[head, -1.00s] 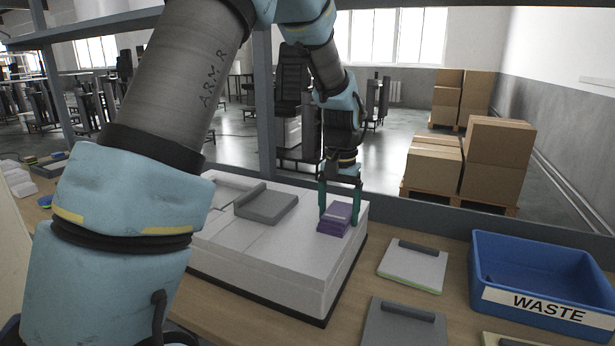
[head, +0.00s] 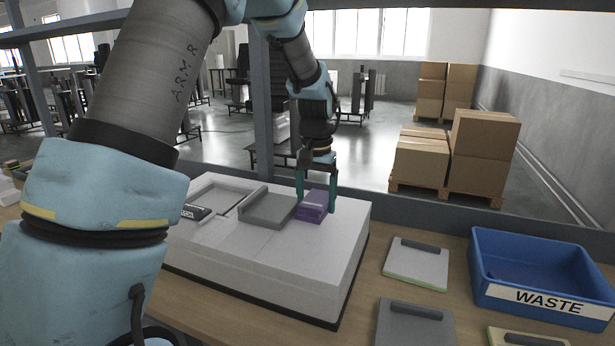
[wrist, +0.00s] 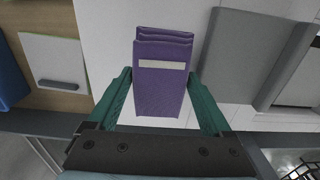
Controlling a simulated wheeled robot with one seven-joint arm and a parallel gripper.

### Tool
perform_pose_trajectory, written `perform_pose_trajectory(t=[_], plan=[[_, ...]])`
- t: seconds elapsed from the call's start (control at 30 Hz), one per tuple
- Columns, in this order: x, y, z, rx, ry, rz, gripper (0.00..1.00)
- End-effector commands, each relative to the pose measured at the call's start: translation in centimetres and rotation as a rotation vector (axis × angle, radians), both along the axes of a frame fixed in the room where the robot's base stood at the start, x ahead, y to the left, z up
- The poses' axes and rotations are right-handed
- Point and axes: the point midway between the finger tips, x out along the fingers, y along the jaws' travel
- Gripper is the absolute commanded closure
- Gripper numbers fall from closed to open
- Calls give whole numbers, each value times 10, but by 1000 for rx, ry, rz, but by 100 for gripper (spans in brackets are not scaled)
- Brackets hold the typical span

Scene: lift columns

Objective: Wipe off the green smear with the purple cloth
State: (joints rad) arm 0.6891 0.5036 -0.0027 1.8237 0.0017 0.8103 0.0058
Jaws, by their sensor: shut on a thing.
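The folded purple cloth (head: 312,207) is between the green fingers of my gripper (head: 316,192), which is shut on it. In the head view it is at the top of the white box-like unit (head: 300,262), close to the right side of a raised grey panel (head: 267,210). It looks to be touching the white surface. In the wrist view the cloth (wrist: 162,85) shows stacked folds and a pale strip, with a green finger on each side. No green smear shows on the visible white surface; I cannot tell whether the cloth or arm hides it.
A blue bin marked WASTE (head: 540,272) stands at the right of the wooden table. Grey-topped plates (head: 417,262) with dark handles lie between it and the white unit. A grey rail (head: 400,212) runs behind. My arm hides the left part.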

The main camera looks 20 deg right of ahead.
Motion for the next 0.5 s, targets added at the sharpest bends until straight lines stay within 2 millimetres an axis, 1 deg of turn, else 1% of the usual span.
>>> perform_pose_trajectory(t=[0.03,0.5], plan=[[0,1,7,3,3,1,68],[3,0,49,2,2,2,68]])
